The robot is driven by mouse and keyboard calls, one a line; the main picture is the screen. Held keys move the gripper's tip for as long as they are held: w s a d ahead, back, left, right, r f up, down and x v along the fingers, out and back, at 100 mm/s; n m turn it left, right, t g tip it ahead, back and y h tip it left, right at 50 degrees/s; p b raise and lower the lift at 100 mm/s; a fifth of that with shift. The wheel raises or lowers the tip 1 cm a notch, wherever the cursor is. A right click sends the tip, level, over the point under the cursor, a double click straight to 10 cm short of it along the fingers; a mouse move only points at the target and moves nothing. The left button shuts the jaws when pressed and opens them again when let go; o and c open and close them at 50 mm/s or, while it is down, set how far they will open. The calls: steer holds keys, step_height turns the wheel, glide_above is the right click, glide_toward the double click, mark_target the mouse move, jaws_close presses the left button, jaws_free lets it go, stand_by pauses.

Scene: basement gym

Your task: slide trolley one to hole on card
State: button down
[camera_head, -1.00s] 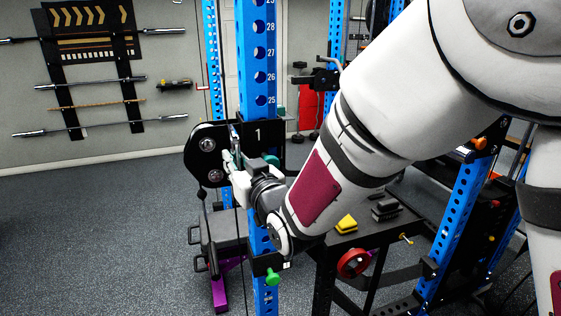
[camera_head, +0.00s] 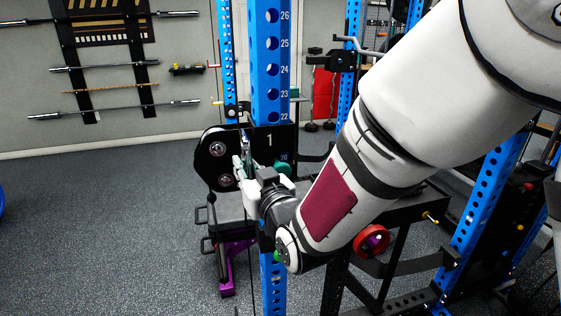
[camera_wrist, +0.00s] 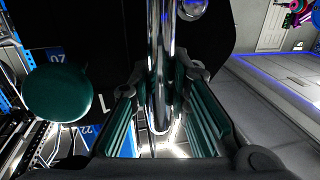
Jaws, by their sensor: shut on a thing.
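Trolley one (camera_head: 207,146) is a black plate marked "1" on the blue numbered upright (camera_head: 270,62). Hole number 22 shows just above it and 20 shows beside its teal knob (camera_head: 284,168). My gripper (camera_head: 245,163) is at the trolley's front. In the wrist view my gripper (camera_wrist: 160,105) is shut on a vertical chrome handle (camera_wrist: 160,55), between its green ribbed pads. The teal knob also shows at the left there (camera_wrist: 57,93). No card can be made out. My arm hides part of the upright below the trolley.
A bench with a purple foot (camera_head: 228,270) stands behind the upright. A red round part (camera_head: 371,241) and black frame bars lie to the right, under my arm. Barbells (camera_head: 115,111) hang on the back wall. The floor at left is clear.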

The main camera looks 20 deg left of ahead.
steer(key=shift+f, duration=0.1)
steer(key=c, duration=1.5)
jaws_free()
steer(key=v, duration=0.7)
steer(key=shift+s+d, duration=0.15)
steer(key=shift+s, duration=0.1)
steer(key=shift+d, duration=0.1)
